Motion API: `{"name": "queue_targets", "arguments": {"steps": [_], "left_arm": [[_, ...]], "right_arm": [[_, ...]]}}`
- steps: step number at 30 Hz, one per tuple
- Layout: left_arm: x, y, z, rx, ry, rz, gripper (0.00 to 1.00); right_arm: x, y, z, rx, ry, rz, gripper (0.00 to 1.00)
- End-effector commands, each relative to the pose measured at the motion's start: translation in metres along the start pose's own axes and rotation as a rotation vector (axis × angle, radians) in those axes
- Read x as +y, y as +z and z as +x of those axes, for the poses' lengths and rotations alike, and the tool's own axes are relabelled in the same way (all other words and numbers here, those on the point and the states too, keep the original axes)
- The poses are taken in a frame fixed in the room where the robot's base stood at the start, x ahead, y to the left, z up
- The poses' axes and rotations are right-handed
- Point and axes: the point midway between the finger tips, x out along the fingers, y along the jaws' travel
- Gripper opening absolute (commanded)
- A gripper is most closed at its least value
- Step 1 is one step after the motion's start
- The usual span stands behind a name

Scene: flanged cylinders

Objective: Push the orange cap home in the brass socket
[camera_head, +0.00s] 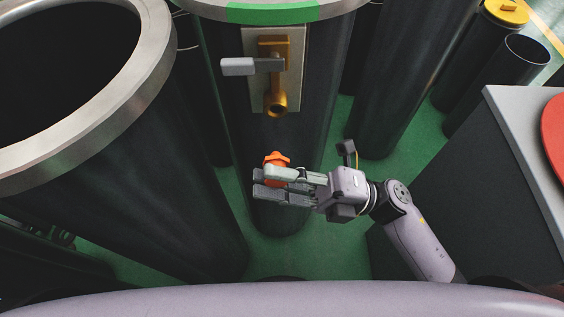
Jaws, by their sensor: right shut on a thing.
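The orange cap (276,158) is held at the fingertips of my right gripper (265,178), in front of the middle dark cylinder. The gripper's fingers partly hide the cap. The brass socket (276,104) is the round opening at the lower end of a brass fitting on a beige plate (292,82), fixed to that cylinder. A grey lever handle (252,66) sticks out left from the fitting. In the picture, the cap is below the socket and apart from it. My left gripper does not show.
The middle cylinder (322,70) has a metal rim with a green band (272,12). A large open cylinder (150,150) stands at the left. A dark block with a grey top (508,112) stands at the right. Green floor (325,250) shows between.

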Motion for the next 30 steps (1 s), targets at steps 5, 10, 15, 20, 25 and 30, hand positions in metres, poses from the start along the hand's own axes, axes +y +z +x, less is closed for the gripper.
{"name": "queue_targets", "arguments": {"steps": [5, 10, 15, 20, 25, 30], "left_arm": [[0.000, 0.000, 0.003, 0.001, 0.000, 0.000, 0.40], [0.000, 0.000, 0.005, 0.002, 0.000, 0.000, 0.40], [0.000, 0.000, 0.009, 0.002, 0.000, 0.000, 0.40], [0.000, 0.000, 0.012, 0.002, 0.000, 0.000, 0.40], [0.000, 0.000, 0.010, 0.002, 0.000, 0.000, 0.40], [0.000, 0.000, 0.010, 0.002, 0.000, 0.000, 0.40]], "right_arm": [[0.000, 0.015, 0.000, -0.001, 0.001, -0.002, 0.04], [0.000, 0.032, 0.000, -0.002, 0.001, -0.002, 0.04], [0.000, 0.049, 0.000, -0.004, 0.001, -0.002, 0.04], [0.001, 0.065, 0.000, -0.003, 0.001, -0.002, 0.04], [0.001, 0.063, 0.000, -0.004, 0.001, 0.001, 0.04], [0.002, 0.063, -0.001, -0.004, 0.000, 0.002, 0.04]]}}
